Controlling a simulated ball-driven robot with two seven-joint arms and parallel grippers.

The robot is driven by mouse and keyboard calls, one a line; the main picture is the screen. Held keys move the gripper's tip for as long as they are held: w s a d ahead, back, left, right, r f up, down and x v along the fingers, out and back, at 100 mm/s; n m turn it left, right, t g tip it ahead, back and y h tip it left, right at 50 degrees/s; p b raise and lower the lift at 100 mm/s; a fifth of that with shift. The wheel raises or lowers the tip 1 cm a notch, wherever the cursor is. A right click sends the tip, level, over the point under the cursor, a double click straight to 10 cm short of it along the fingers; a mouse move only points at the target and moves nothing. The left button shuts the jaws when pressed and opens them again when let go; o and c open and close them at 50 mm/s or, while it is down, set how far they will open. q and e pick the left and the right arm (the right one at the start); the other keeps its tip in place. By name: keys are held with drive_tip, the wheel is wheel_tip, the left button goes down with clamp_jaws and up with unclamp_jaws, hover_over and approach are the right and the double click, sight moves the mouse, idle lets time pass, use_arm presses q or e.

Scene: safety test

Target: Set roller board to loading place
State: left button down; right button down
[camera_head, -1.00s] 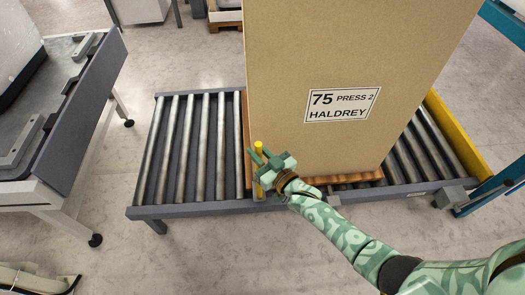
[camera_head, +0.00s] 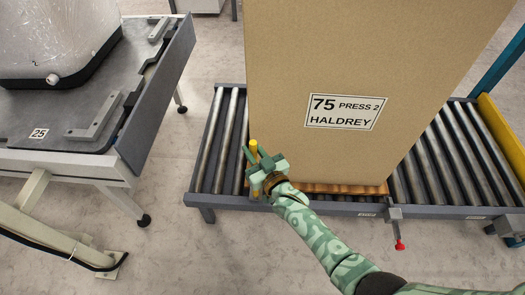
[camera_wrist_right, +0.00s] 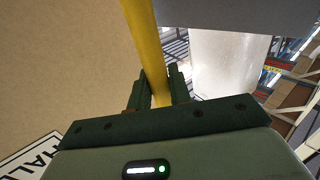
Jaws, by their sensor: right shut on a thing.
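A tall cardboard box (camera_head: 340,55) labelled "75 PRESS 2 HALDREY" stands upright on a thin wooden board (camera_head: 345,188) on the roller conveyor (camera_head: 440,211). The board's front edge shows below the box; the rest is mostly hidden. My right gripper (camera_head: 256,158) is at the box's front left edge, shut on a yellow upright bar (camera_head: 253,147). In the right wrist view the bar (camera_wrist_right: 146,45) runs between the fingers, close beside the box (camera_wrist_right: 60,60). I cannot see what the bar's lower end joins. My left gripper is out of view.
Bare rollers (camera_head: 450,150) lie right of the box, up to a yellow end plate (camera_head: 503,135). A few rollers are free on the left. A red-knobbed lever (camera_head: 399,244) sits at the front rail. A grey table (camera_head: 75,105) marked 25 bears a wrapped load.

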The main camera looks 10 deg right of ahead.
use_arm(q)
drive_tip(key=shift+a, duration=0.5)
use_arm(e)
drive_tip(key=shift+w+a+f, duration=0.1)
drive_tip(key=shift+a, duration=0.65)
drive_tip(key=c, duration=1.6)
unclamp_jaws()
drive_tip(key=shift+c, duration=0.2)
drive_tip(key=o, duration=0.3)
drive_tip(key=shift+w+a, duration=0.1)
drive_tip(key=shift+a, duration=0.1)
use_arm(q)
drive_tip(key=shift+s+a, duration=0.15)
use_arm(e)
drive_tip(key=shift+d, duration=0.1)
